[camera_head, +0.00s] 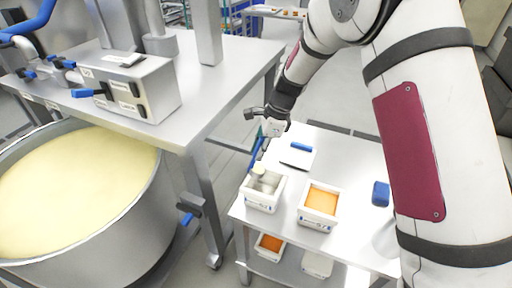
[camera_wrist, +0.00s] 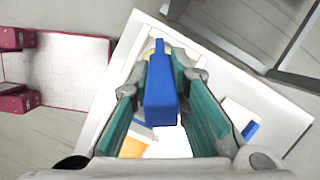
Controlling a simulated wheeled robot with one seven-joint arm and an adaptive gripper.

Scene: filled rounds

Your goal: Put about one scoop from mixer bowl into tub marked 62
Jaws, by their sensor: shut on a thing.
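My gripper (camera_head: 264,136) is shut on the blue handle of a scoop (camera_wrist: 160,95), which sits between its teal fingers in the wrist view. In the head view the scoop hangs down, its pale head (camera_head: 258,169) at the back edge of the left white tub (camera_head: 262,205); I cannot tell whether they touch. That tub looks pale inside. A second white tub (camera_head: 316,222) with orange filling stands to its right. The tub marks are too small to read. The mixer bowl (camera_head: 150,205) at the left is full of pale yellow stuff.
The tubs stand on a steel cart (camera_head: 350,172). A flat white item (camera_head: 296,158) with a blue piece and a blue block (camera_head: 381,193) lie on it. More tubs, one orange-filled (camera_head: 270,244), are on the lower shelf. A steel table (camera_head: 215,95) with a control box (camera_head: 145,90) stands behind.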

